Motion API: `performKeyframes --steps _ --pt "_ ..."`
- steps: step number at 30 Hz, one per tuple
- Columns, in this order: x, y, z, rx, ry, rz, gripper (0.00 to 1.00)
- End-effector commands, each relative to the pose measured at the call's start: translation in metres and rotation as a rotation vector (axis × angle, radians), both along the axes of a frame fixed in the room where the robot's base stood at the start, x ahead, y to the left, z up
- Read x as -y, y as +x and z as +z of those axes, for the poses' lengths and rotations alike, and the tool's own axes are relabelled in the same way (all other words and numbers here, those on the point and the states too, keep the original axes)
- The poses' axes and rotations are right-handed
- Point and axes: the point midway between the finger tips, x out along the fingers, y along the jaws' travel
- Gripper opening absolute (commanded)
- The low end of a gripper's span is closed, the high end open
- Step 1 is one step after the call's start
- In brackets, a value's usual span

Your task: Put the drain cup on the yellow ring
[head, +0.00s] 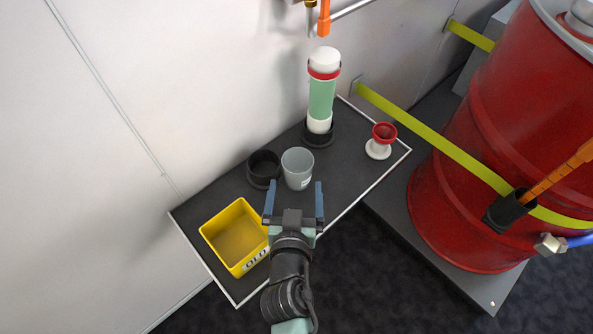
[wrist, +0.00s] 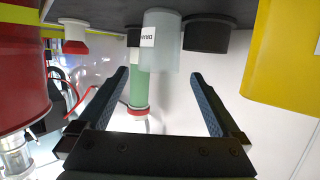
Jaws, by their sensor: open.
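The drain cup (head: 298,168) is a grey translucent cup standing upright on the dark shelf, beside a black round holder. In the wrist view, which appears inverted, the drain cup (wrist: 161,42) shows a white label with partly readable lettering. My gripper (head: 294,188) is open and empty, its two blue-grey fingers pointing towards the cup from the near side. In the wrist view, the cup lies ahead between the fingers of my gripper (wrist: 160,76); I cannot tell whether the tips reach it. I see no yellow ring in either view.
A yellow bin (head: 218,228) marked OLD stands left of my gripper. The black holder (head: 263,168) is left of the cup. A green cylinder (head: 321,97) stands in a black base behind; a red-and-white piece (head: 380,142) is to the right. A red drum (head: 470,150) stands beyond the shelf.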

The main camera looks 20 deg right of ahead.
Motion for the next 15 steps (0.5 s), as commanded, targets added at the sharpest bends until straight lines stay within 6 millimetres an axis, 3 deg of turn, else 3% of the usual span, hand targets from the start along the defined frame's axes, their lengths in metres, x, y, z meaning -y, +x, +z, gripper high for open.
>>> performKeyframes --steps 15 --pt "0.023 0.044 -0.019 0.002 -0.001 0.0 1.0"
